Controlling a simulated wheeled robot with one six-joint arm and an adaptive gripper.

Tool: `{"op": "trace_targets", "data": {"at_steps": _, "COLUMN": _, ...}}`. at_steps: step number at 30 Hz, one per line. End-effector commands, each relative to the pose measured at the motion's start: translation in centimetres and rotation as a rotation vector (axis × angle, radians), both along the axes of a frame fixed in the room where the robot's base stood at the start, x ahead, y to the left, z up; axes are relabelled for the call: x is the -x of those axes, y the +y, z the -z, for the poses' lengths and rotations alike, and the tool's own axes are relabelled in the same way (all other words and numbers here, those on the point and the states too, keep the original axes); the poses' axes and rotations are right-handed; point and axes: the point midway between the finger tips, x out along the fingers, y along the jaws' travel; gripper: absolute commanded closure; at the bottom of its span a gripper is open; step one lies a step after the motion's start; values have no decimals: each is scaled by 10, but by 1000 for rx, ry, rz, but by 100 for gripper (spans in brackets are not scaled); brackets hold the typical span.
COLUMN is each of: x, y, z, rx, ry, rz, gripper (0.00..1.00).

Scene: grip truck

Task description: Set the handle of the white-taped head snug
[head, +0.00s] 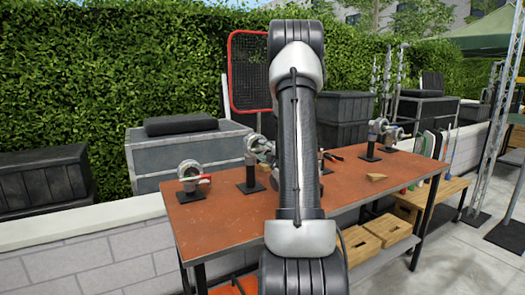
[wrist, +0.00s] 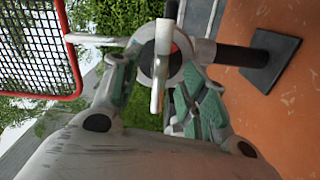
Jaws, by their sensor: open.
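A grey metal head (wrist: 177,60) on a black post (wrist: 235,54) faces my gripper (wrist: 157,80) in the wrist view. Its pale handle (wrist: 159,68) lies between my two green-padded fingers, which are spread apart. I cannot tell whether either finger touches it. A pale band (wrist: 204,50) shows where the head joins the post; I cannot tell if it is white tape. In the head view this appears to be the middle post (head: 250,172), its head partly hidden by my arm. My gripper is mostly hidden behind the arm there.
A wooden wedge (head: 376,177) lies on the orange table (head: 222,222). A red-framed mesh panel (head: 249,72) rises behind; wooden crates (head: 388,229) sit below right.

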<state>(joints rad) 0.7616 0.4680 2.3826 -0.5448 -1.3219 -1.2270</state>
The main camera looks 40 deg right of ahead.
Motion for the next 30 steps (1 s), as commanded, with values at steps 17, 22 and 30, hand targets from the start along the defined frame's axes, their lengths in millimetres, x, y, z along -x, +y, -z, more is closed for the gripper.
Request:
{"op": "trace_targets", "data": {"at_steps": 17, "x": -26, "y": -6, "z": 0, "rx": -2, "ry": 2, "rz": 1, "gripper": 68}}
{"op": "trace_targets", "data": {"at_steps": 22, "x": -26, "y": -6, "z": 0, "rx": -2, "ry": 2, "rz": 1, "gripper": 99}}
{"op": "trace_targets", "data": {"at_steps": 30, "x": -26, "y": -7, "z": 1, "rx": -5, "ry": 1, "rz": 2, "gripper": 100}}
